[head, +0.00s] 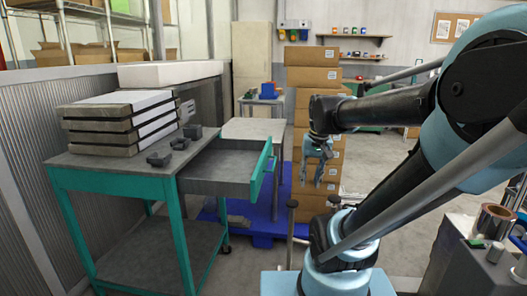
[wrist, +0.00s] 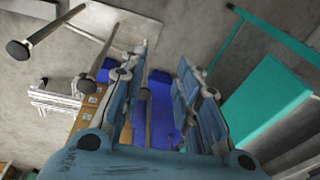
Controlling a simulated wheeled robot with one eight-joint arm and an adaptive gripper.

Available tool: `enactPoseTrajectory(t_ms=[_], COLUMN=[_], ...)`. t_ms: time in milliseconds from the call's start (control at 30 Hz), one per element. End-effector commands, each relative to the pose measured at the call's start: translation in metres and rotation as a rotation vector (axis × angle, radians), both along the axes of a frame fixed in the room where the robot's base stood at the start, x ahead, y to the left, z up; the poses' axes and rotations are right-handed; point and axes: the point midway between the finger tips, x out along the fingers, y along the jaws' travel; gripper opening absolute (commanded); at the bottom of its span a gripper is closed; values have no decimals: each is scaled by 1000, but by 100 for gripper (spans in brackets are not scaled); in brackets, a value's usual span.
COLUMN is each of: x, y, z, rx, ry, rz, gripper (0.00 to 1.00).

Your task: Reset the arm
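My gripper (head: 311,176) hangs from my raised, bent arm in the middle of the head view, pointing down. In the wrist view my gripper (wrist: 163,62) has its two blue fingers spread apart, with nothing between them. It is apart from the green workbench (head: 118,160), to the right of its open drawer (head: 225,168). In the head view it appears in front of a stack of cardboard boxes (head: 312,78).
Several stacked slabs (head: 115,135) and small dark parts (head: 160,158) lie on the bench. A blue platform (head: 262,212) is on the floor behind the drawer. A reel (head: 494,222) stands at right. Grey floor is bare at front left-centre.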

Motion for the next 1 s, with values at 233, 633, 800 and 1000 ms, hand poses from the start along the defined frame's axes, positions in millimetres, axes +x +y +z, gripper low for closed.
enactPoseTrajectory(t_ms=[233,633,800,1000], x=[-54,-89,-89,-89], y=[-20,-33,-33,-32], z=[-52,-95,-95,-95], rx=[-47,-87,-87,-87], ry=[-33,-56,-56,-56], rz=[29,57,57,57], gripper=[30,30,30,30])
